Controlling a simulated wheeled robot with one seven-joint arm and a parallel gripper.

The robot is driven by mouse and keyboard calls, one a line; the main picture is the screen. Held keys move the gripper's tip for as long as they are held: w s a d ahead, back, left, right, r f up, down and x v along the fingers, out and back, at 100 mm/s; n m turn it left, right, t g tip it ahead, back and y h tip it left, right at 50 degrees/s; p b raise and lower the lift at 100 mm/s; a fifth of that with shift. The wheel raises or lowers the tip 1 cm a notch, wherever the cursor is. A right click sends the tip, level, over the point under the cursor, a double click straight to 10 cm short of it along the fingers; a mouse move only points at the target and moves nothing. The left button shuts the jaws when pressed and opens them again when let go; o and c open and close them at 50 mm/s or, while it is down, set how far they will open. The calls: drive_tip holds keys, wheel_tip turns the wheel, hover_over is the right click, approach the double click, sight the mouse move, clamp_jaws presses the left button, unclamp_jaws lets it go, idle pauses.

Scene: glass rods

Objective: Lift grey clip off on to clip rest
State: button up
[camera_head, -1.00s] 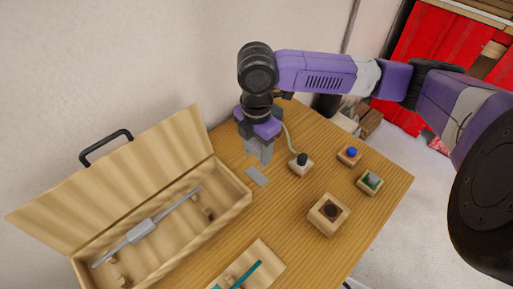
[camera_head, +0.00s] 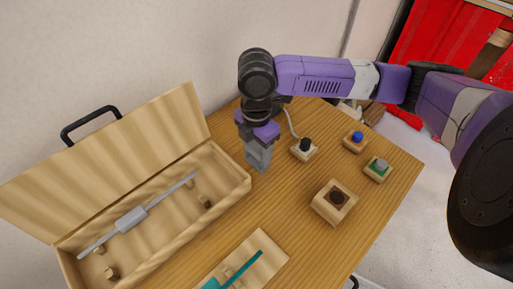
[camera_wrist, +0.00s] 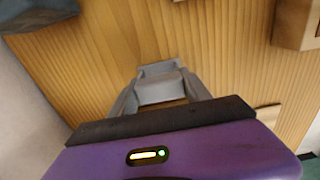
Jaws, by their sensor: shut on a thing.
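My gripper (camera_head: 259,168) is low over the table, just right of the open wooden case. In the wrist view its grey fingers are shut on a grey block, which I take to be the grey clip (camera_wrist: 160,90). A grey edge (camera_wrist: 157,68) shows just beyond the block; I cannot tell whether it belongs to the clip or to a flat grey plate under it. In the head view the fingers hide the clip and the spot below. I cannot tell whether the clip touches the surface.
A pale rod with a thick grey middle (camera_head: 131,218) lies in the wooden case (camera_head: 225,194). A teal piece (camera_head: 238,272) lies on a board in front. A block with a dark recess (camera_head: 334,198) and black-, blue- and grey-topped blocks stand to the right. Bare table lies between.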

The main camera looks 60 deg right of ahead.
drive_tip(key=o, duration=1.4)
wheel_tip(320, 180, up, 8)
drive_tip(key=shift+f, duration=0.15)
